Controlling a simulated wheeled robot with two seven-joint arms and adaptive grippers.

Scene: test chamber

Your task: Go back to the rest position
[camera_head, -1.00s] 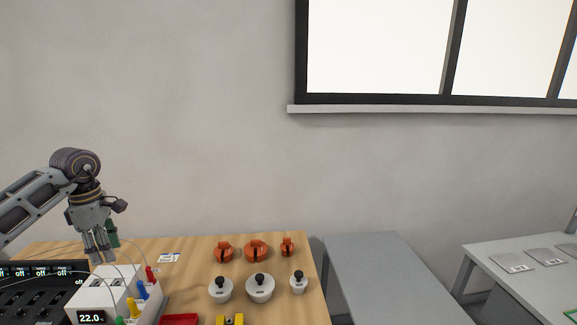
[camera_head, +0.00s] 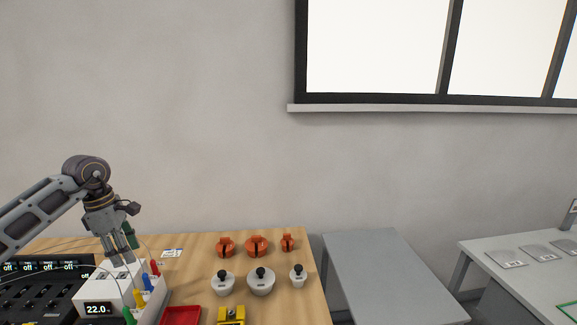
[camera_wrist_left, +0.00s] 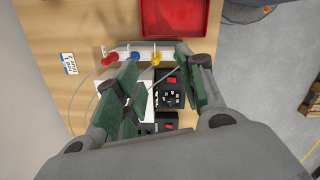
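My left gripper (camera_head: 121,250) hangs pointing down at the left, over the white box with a "22.0" display (camera_head: 115,290). In the left wrist view its green-padded fingers (camera_wrist_left: 160,85) are apart with a gap between them. I see nothing held in that gap. The box's colored plugs (camera_head: 148,280) stand close to the fingers; whether they touch is unclear. My right gripper is in no view.
A black panel with "off" displays (camera_head: 40,295) is at the left. Orange pieces (camera_head: 256,247), white knobbed weights (camera_head: 261,282), a red tray (camera_head: 181,316) and a yellow piece (camera_head: 231,315) occupy the wooden table (camera_head: 195,268). A grey table (camera_head: 385,275) stands right, its top clear.

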